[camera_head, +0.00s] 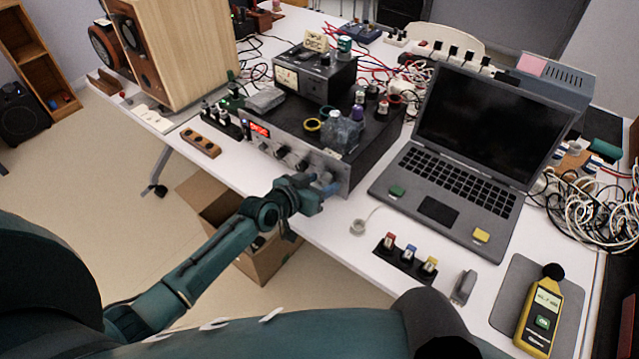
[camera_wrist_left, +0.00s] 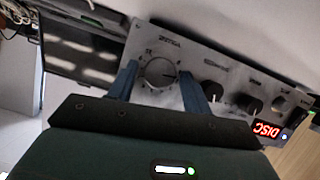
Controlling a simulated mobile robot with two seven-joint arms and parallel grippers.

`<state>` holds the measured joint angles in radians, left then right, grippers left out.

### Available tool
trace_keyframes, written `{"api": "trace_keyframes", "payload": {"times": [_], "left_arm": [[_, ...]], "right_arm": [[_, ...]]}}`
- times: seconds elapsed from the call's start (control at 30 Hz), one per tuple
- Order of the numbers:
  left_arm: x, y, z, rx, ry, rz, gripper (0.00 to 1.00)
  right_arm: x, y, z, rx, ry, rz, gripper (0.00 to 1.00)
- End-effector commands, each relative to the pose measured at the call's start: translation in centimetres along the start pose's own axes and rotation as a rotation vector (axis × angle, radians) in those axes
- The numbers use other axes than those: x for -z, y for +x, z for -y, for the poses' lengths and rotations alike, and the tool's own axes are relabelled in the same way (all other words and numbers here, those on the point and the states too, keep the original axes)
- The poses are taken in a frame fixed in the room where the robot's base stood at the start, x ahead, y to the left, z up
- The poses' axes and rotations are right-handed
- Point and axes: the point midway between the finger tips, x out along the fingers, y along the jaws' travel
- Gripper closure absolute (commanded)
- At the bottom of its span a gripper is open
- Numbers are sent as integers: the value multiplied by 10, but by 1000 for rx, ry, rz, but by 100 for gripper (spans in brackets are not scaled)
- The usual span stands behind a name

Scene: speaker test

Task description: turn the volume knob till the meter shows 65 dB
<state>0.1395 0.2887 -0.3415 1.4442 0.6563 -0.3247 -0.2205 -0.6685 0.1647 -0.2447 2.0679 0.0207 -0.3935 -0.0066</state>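The silver volume knob (camera_wrist_left: 160,73) is on the amplifier's front panel (camera_wrist_left: 207,68), at the end away from the lit red display. In the wrist view my left gripper (camera_wrist_left: 158,71) has its two blue fingers on either side of the knob, with small gaps visible; it looks open around it. In the head view the left gripper (camera_head: 325,184) is at the right end of the amplifier (camera_head: 349,170) and hides the knob. The yellow sound meter (camera_head: 541,318) lies on a grey mat at the lower right; its reading is too small to read surely. My right gripper is not in view.
A wooden speaker (camera_head: 183,45) stands at the back left. An open laptop (camera_head: 455,185) is right of the amplifier. A strip of coloured knobs (camera_head: 405,262) lies near the table's front edge. Tangled cables (camera_head: 590,205) lie at the right. A cardboard box (camera_head: 270,262) stands below the table.

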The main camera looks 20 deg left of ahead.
Motion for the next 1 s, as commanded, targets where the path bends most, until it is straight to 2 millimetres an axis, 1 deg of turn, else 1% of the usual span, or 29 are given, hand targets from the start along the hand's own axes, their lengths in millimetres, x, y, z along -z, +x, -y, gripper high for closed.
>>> {"api": "trace_keyframes", "payload": {"times": [0.03,0.07,0.47,0.6,0.73,0.9,1.0], "left_arm": [[0,0,0,0,0,0,55],[0,0,0,0,0,0,57],[0,0,0,0,0,0,89],[2,-1,0,10,20,1,89],[4,-2,-2,46,107,2,89],[2,-1,-4,105,250,2,89],[1,-1,-4,130,312,1,89]], "right_arm": [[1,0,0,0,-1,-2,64],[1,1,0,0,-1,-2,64],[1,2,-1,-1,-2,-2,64],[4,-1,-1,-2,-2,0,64],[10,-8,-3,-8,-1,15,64],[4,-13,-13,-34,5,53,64],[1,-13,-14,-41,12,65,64]]}}
